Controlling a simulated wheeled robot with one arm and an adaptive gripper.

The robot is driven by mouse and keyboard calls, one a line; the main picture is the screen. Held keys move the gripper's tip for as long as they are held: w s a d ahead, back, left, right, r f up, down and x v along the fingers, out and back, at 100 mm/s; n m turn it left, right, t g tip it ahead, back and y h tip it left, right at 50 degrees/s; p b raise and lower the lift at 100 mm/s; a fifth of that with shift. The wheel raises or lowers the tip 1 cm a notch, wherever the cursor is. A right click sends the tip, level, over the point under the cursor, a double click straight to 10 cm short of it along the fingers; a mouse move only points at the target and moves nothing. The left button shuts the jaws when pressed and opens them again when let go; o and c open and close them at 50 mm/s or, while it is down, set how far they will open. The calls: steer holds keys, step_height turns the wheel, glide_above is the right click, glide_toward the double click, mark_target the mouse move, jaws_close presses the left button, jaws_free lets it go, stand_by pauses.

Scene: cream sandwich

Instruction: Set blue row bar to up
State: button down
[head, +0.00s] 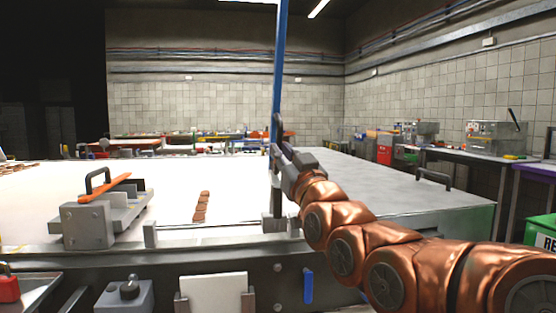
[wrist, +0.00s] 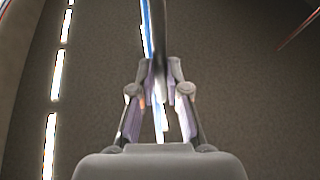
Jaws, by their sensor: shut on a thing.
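The blue row bar (head: 279,75) stands upright in the head view, rising from a mount at the front edge of the white table out of the top of the picture. My gripper (head: 279,152) is at the lower part of the bar, reached from the right, and is shut on it. In the wrist view my gripper (wrist: 158,88) has its fingers on both sides of a dark upright piece, with the blue bar (wrist: 146,25) running up beside it. The exact contact is partly hidden by the fingers.
An orange-handled grey clamp device (head: 105,205) stands on the left of the table. A short row of brown biscuits (head: 201,207) lies on the white surface (head: 175,180). A grey lid with a handle (head: 400,190) is at the right. A blue lever (head: 308,286) hangs on the front.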

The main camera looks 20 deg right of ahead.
mark_target(277, 99)
steer(key=shift+f, duration=0.2)
steer(key=c, duration=1.2)
jaws_free()
steer(key=shift+s, duration=0.1)
steer(key=shift+r, duration=0.15)
steer(key=shift+r, duration=4.95)
